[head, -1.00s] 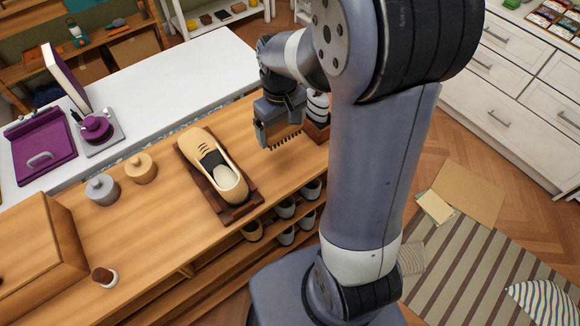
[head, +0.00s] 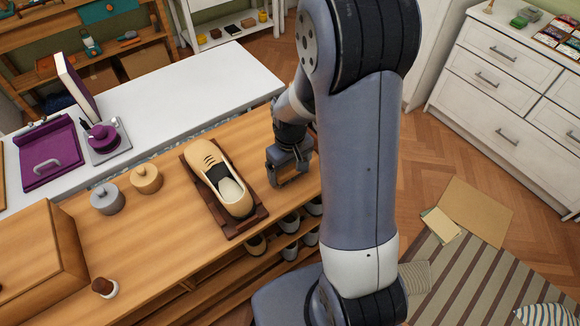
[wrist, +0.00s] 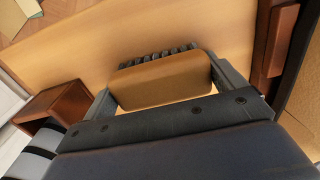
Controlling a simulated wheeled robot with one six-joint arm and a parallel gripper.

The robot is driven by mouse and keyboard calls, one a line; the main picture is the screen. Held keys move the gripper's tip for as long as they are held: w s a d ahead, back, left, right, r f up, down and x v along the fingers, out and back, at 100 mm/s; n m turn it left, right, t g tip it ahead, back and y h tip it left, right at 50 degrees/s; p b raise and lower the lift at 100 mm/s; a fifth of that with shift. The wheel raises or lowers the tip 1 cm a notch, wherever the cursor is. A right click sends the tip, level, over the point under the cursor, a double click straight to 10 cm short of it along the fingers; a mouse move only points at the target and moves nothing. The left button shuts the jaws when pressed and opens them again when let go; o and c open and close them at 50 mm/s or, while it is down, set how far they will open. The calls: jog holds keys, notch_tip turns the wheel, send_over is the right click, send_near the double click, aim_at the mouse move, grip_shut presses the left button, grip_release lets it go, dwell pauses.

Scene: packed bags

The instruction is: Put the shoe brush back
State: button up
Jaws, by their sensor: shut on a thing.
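The shoe brush (wrist: 165,80) has a tan wooden back and dark bristles (wrist: 158,57). In the wrist view it sits between the two fingers of my gripper (wrist: 168,88), which is shut on it. In the head view my gripper (head: 290,176) is over the wooden counter, just right of the shoe stand, and mostly hides the brush. Whether the brush touches the counter I cannot tell. A cream shoe (head: 223,182) lies on a dark wooden stand (head: 247,222). A brown wooden box (wrist: 50,103) shows left of my gripper in the wrist view.
A striped black-and-white item (wrist: 30,160) is near that box. Grey (head: 106,200) and tan (head: 146,179) lidded pots stand left of the shoe. A small brown-and-white item (head: 105,287) is near the wooden case (head: 40,255). The white counter (head: 190,95) is behind.

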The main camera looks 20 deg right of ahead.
jog(key=shift+f, duration=0.1)
jog(key=shift+f, duration=0.15)
jog(key=o, duration=1.1)
notch_tip(320, 180, up, 13)
jog(key=shift+f, duration=0.2)
